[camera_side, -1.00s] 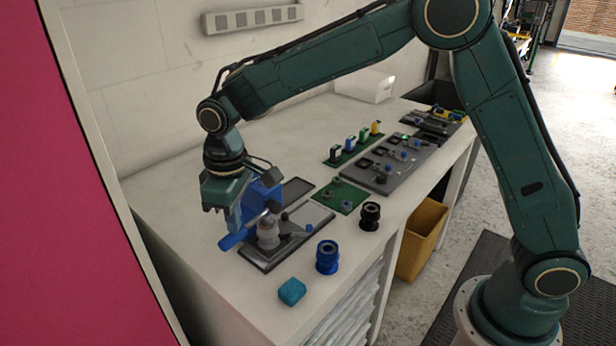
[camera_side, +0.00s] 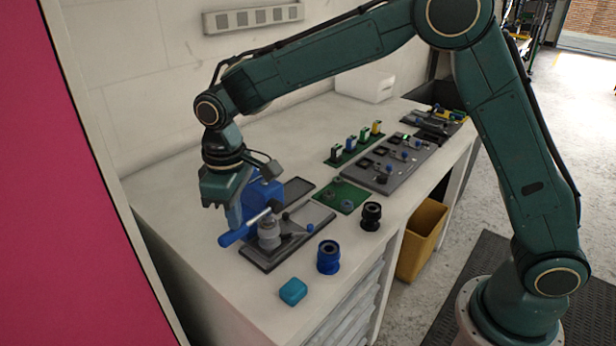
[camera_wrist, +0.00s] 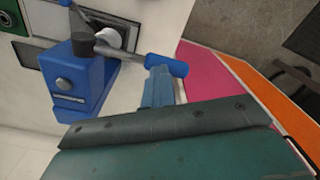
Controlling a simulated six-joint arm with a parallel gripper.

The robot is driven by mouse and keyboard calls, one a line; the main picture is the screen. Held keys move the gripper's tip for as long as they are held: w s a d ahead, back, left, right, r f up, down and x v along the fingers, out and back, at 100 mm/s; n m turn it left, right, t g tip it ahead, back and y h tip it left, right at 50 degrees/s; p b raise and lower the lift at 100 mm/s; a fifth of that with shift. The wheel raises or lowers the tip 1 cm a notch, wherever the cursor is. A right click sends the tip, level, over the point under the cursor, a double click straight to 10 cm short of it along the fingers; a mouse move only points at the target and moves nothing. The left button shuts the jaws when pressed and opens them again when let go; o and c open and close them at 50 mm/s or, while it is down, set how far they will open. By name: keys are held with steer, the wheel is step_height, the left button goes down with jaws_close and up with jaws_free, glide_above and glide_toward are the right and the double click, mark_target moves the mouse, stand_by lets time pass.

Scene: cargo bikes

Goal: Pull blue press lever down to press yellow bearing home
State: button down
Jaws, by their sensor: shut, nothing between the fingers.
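The blue press (camera_side: 264,188) stands on its grey base plate near the bench's left end. Its lever has a metal rod and a blue handle (camera_side: 238,233) that slants down to the left. My gripper (camera_side: 234,222) is shut and empty, its tip pointing down at the handle; contact is unclear. In the wrist view, the press body (camera_wrist: 88,85) is at left. The lever handle (camera_wrist: 167,65) lies just beyond my gripper's tip (camera_wrist: 157,85), which overlaps it. A grey cylindrical part (camera_side: 268,234) sits on the base plate below the lever. I cannot make out a yellow bearing.
A blue spool-like part (camera_side: 328,257), a black one (camera_side: 370,216) and a teal block (camera_side: 293,291) stand along the front edge. A green board (camera_side: 343,197) and grey fixture plates lie to the right. The pink panel (camera_side: 60,200) is close at left.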

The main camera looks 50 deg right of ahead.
mark_target(243, 226)
step_height(243, 226, up, 9)
steer(key=shift+d+r, duration=0.15)
steer(key=shift+r, duration=0.05)
stand_by(1.3)
steer(key=shift+s, duration=0.15)
steer(key=s+d+r+m+t, duration=0.3)
steer(key=s+d+r, duration=0.4)
steer(key=s+d, duration=0.55)
steer(key=s+d+f+m+t, duration=0.1)
steer(key=s+d+f, duration=0.1)
steer(key=s, duration=0.5)
steer(key=s+d+f+m+t, duration=0.1)
steer(key=s+d+f+m, duration=0.1)
steer(key=s+d, duration=0.3)
steer(key=s, duration=0.2)
steer(key=shift+s+f, duration=0.2)
steer(key=shift+s, duration=0.1)
